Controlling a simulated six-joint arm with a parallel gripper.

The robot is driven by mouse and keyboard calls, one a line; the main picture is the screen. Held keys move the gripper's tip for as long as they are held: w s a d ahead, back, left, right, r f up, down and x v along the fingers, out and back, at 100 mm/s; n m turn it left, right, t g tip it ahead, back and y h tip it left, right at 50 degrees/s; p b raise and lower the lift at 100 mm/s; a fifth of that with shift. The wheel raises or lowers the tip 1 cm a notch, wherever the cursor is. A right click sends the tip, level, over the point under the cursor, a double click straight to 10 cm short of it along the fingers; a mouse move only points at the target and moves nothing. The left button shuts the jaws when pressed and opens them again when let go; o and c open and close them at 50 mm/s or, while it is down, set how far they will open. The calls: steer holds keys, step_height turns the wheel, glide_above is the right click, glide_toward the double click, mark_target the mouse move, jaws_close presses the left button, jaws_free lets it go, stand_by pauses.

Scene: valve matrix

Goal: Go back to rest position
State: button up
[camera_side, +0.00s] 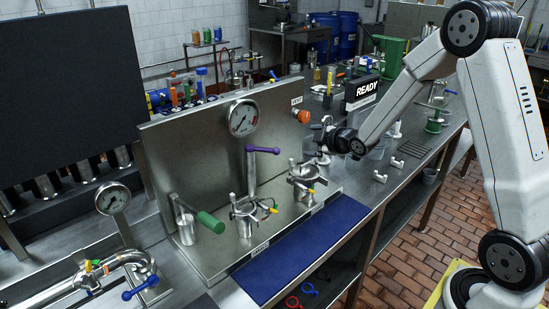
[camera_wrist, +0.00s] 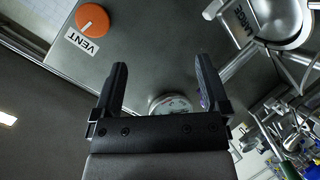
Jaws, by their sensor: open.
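My gripper (camera_side: 322,136) hangs at the end of my arm, in front of the right side of the steel valve panel (camera_side: 180,140), above the bench. In the wrist view my gripper (camera_wrist: 160,66) has its two black fingers spread wide, with nothing between the tips. The orange VENT knob (camera_wrist: 92,20) lies up and left of the fingers in that view, apart from them. The same orange knob (camera_side: 302,116) shows on the panel's right edge in the side view. A round pressure gauge (camera_wrist: 170,105) shows beyond the gap between the fingers, partly hidden by the gripper body.
A steel vessel marked LARGE (camera_wrist: 265,22) is at the wrist view's upper right. In the side view, a purple-handled valve (camera_side: 262,150), a green handle (camera_side: 211,222) and steel clamps stand before the panel. A READY display (camera_side: 366,90) stands behind my gripper. The blue mat (camera_side: 300,250) is clear.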

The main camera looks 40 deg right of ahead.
steer(key=s+a+f+m+g, duration=0.1)
steer(key=s+a+m+g, duration=0.2)
steer(key=s+a, duration=0.2)
steer(key=s+a+f+m+g+y, duration=0.1)
steer(key=s+a+m+g, duration=0.2)
steer(key=s, duration=0.7)
steer(key=s+a+f+m+g, duration=0.1)
steer(key=s+a+m+g, duration=0.2)
steer(key=s+a, duration=0.4)
steer(key=shift+s+f+m+g, duration=0.4)
steer(key=shift+s+g, duration=0.2)
steer(key=shift+g, duration=0.3)
stand_by(0.3)
